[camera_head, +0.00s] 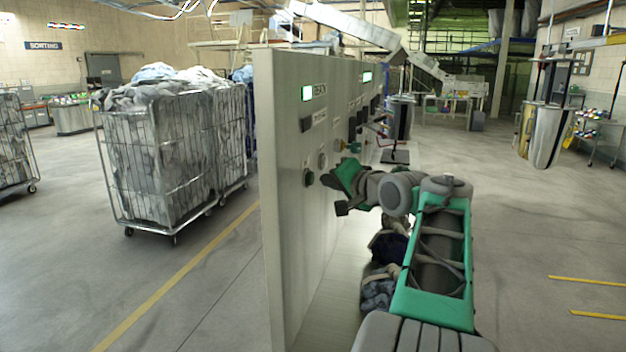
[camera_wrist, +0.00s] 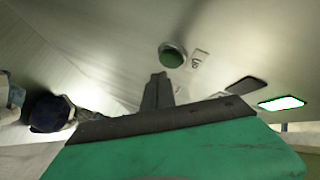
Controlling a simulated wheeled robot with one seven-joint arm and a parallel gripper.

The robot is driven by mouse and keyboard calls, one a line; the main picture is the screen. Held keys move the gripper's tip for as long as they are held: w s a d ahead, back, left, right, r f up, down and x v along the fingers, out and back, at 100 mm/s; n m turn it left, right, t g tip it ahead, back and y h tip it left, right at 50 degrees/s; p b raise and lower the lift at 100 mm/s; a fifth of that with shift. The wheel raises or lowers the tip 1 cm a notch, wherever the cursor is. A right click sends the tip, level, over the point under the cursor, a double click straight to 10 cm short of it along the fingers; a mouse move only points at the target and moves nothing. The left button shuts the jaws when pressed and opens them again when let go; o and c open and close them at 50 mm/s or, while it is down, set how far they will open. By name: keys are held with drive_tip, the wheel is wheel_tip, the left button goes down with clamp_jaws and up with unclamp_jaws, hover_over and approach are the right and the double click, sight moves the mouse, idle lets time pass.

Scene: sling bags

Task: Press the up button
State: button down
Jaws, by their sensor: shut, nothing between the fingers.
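A round green button (camera_head: 309,177) sits low on the near end of the tall pale panel (camera_head: 290,225). In the wrist view a round green button with a metal rim (camera_wrist: 172,55) shows just beyond my fingertips, with a small label (camera_wrist: 200,58) beside it that I cannot read for certain. My gripper (camera_head: 328,180) is in front of the panel, to the right of the green button. Its fingers are shut and empty, and in the wrist view (camera_wrist: 158,77) they point toward the panel near the button. The button looks apart from the fingertips and not covered.
Further round controls (camera_head: 322,160) and a lit green display (camera_head: 307,93) are on the panel; a lit display also shows in the wrist view (camera_wrist: 282,103). Dark and grey bags (camera_head: 385,265) lie below my arm. A laundry cage (camera_head: 170,160) stands left, behind the panel.

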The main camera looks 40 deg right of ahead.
drive_tip(key=shift+w+a, duration=0.1)
drive_tip(key=shift+w+a, duration=0.2)
drive_tip(key=shift+w, duration=0.05)
